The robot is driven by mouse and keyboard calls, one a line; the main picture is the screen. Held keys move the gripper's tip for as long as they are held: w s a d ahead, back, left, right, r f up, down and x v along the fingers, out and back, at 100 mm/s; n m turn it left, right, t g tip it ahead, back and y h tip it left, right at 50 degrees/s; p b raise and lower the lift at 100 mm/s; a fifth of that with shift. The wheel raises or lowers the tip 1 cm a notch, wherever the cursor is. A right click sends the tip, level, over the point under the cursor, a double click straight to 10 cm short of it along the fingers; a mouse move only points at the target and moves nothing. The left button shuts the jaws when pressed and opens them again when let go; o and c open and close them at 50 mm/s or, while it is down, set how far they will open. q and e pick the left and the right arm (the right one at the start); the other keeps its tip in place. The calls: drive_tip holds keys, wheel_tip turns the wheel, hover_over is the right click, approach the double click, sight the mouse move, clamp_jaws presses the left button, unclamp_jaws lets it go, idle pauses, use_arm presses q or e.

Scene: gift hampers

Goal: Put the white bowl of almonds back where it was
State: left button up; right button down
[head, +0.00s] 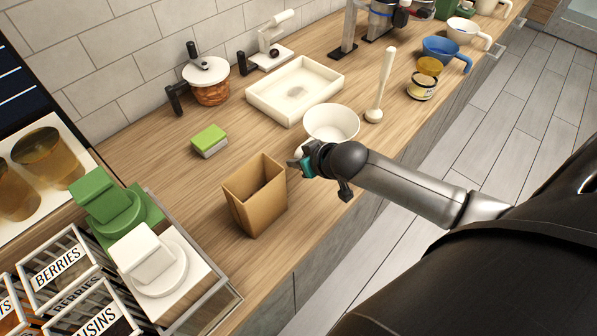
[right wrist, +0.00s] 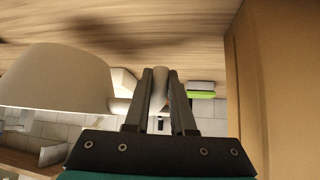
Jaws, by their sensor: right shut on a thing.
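A white bowl (head: 331,122) with a side handle is at the counter's front part, upright, beside the tan box. No almonds show in the part of its inside that I see. My right gripper (head: 303,166) is at the bowl's near left side. In the right wrist view the fingers (right wrist: 160,95) are shut on the bowl's handle, with the bowl (right wrist: 55,80) to the left. I cannot tell whether its base touches the counter. My left gripper is not in view.
The open tan box (head: 257,195) stands close left of my right gripper. A white tray (head: 295,90) lies behind the bowl, and a white ladle (head: 382,85) stands to its right. A green-topped sponge (head: 209,140) is left. A blue bowl (head: 445,52) and another white bowl (head: 467,31) are farther right.

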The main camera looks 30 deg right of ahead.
drive_tip(key=shift+f+b, duration=0.45)
drive_tip(key=shift+f, duration=1.7)
drive_tip(key=shift+f, duration=0.2)
drive_tip(key=c, duration=0.8)
unclamp_jaws()
drive_tip(key=shift+o, duration=0.2)
drive_tip(key=shift+r, duration=0.15)
drive_tip(key=shift+s+r, duration=0.1)
drive_tip(key=shift+r, duration=0.05)
drive_tip(key=p+v, duration=0.2)
drive_tip(key=v, duration=0.9)
drive_tip(key=shift+s+r+p, duration=0.2)
drive_tip(key=shift+p, duration=0.2)
